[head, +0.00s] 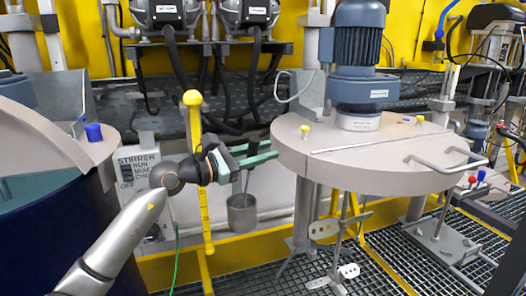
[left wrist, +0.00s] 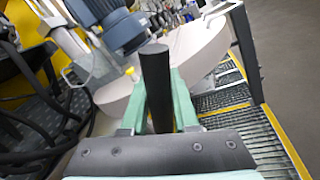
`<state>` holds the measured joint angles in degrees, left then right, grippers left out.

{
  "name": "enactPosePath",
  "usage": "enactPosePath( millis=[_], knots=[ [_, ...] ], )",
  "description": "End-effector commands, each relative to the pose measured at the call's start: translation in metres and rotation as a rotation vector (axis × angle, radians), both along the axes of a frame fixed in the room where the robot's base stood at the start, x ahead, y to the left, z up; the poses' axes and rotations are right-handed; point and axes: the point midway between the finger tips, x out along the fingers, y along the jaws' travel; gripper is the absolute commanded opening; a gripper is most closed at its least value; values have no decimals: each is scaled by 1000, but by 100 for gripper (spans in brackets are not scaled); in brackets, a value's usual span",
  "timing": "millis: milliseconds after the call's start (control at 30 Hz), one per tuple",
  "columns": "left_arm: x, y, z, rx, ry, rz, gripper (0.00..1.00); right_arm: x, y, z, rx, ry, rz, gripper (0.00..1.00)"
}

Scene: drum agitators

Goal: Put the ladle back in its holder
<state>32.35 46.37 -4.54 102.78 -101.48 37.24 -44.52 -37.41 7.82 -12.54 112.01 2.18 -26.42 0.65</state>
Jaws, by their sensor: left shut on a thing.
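My left gripper (head: 262,156) has green fingers and is shut on the ladle. The ladle's grey metal cup (head: 242,214) hangs below the fingers in the head view, its opening facing up. The ladle's dark handle (left wrist: 157,85) stands between the two green fingers (left wrist: 157,98) in the left wrist view. The gripper is just left of the round beige drum lid (head: 372,160), in front of the grey wall. I cannot make out the ladle's holder for certain. My right gripper is in neither view.
A yellow post (head: 203,185) with a ball top stands left of the gripper, close behind my arm. A blue motor (head: 358,50) sits on the drum lid. A stirrer label (head: 138,171) is on the panel at left. Grating (head: 375,255) covers the floor. Black hoses hang behind.

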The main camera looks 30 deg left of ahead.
Motion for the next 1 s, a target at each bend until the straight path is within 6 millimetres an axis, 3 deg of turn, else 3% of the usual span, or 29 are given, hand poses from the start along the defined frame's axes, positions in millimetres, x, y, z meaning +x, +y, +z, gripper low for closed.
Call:
enactPosePath(
  millis=[367,400,700,1000],
  knots=[
    [0,0,-4,0,-3,1,0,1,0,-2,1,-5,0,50],
    [0,0,-4,0,-3,1,29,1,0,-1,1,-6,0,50],
    [0,0,-4,0,-2,1,63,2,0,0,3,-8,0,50],
    [0,0,-5,0,2,-1,63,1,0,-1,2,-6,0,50]
  ],
)
